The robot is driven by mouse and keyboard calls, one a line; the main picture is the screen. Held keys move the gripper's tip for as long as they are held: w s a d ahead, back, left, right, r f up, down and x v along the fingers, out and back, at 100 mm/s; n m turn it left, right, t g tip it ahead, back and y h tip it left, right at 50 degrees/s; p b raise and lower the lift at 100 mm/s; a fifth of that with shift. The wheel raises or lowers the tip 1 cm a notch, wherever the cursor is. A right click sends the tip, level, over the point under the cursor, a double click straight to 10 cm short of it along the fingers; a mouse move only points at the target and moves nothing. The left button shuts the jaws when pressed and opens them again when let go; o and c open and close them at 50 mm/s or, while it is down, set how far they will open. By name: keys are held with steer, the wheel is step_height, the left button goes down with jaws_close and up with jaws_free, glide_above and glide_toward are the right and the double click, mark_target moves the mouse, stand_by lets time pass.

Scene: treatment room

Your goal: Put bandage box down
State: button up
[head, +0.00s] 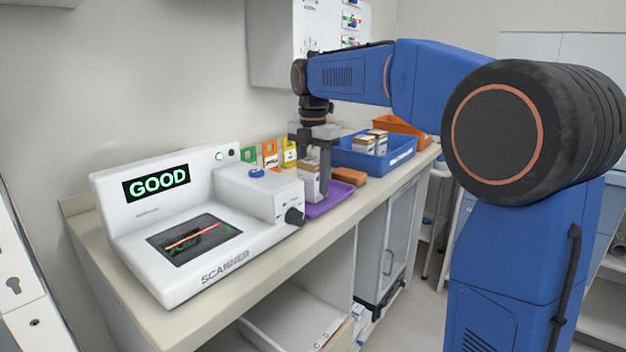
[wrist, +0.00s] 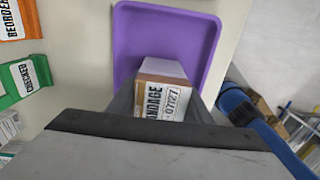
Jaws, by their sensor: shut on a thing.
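The bandage box (wrist: 165,95) is white and brown with a printed label reading "...NDAGE" and "07/27" in the wrist view. My gripper (wrist: 165,105) is shut on it. In the head view my gripper (head: 318,180) points down with the box (head: 308,182) between its fingers, at the purple tray (head: 335,198). The wrist view shows the purple tray (wrist: 208,40) below and beyond the box, with its visible floor empty. I cannot tell whether the box touches the tray.
A white scanner (head: 190,230) with a "GOOD" display stands left of the tray. A blue bin (head: 400,158) with similar boxes and an orange bin (head: 403,127) stand behind. A brown-orange item (head: 350,175) lies beside the tray. Coloured cards (head: 270,153) stand along the wall.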

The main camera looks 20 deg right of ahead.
steer(key=o, duration=1.2)
steer(key=shift+f, duration=0.1)
step_height(320, 180, up, 12)
steer(key=shift+r, duration=0.15)
steer(key=s+d+f+m+t, duration=0.1)
steer(key=s+d+f+m, duration=0.2)
steer(key=s+f+m, duration=0.45)
steer(key=s+d+f+m+t, duration=0.1)
steer(key=s+d+f+m, duration=0.3)
steer(key=s, duration=0.7)
steer(key=s+f+m+t, duration=0.1)
steer(key=s+f+m, duration=0.3)
steer(key=s+f, duration=0.1)
steer(key=s+f+m+t, duration=0.1)
steer(key=s+f+m, duration=0.4)
steer(key=f, duration=0.2)
steer(key=s+f+m, duration=0.4)
steer(key=s+f, duration=0.1)
steer(key=f, duration=0.1)
steer(key=shift+s+d+f+m+t, duration=0.25)
steer(key=shift+s+d+m+t, duration=0.05)
steer(key=shift+s+m+t, duration=0.1)
